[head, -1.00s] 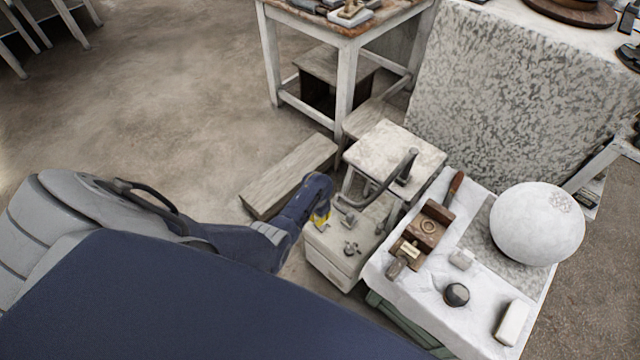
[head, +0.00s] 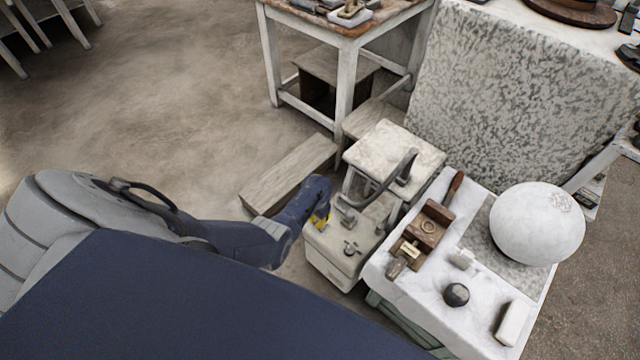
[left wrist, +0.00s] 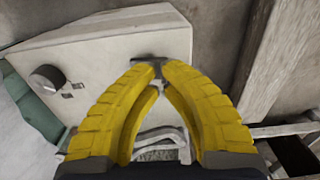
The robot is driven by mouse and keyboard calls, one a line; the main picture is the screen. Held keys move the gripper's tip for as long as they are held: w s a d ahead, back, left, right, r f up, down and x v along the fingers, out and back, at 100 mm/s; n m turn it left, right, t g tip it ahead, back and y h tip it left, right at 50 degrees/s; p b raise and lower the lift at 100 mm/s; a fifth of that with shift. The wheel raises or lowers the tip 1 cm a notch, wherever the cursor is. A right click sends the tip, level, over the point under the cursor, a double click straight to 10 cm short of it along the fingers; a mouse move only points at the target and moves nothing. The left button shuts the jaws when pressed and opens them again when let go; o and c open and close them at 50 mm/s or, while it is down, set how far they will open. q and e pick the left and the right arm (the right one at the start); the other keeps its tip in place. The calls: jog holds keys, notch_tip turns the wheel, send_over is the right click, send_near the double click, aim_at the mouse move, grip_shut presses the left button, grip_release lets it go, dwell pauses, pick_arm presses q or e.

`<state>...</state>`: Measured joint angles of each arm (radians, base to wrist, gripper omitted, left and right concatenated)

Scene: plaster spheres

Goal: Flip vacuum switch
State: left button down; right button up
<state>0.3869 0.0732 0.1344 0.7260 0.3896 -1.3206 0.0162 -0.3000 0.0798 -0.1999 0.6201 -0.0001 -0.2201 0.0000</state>
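The vacuum unit (head: 338,254) is a pale box on the floor with a grey hose (head: 383,187) and a small dark knob (head: 350,249) on its top. My left gripper (head: 320,220) is at the box's left edge. In the left wrist view the gripper's yellow fingers (left wrist: 160,68) come together at their tips against a grey metal fitting (left wrist: 149,60) on the pale box (left wrist: 110,57). I cannot tell whether they grip it. A round dark knob (left wrist: 47,77) and small slots (left wrist: 72,90) lie apart, to the left. My right gripper is out of view.
A white-draped table (head: 420,310) with wooden tools and a plaster sphere (head: 537,224) stands right of the box. A pale stool (head: 394,152) is behind it, and a wooden beam (head: 290,175) lies behind left.

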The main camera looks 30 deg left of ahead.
pick_arm(q)
jog(key=shift+f, duration=0.9)
dwell(0.5)
jog(key=shift+d, duration=0.1)
jog(key=shift+r, duration=3.5)
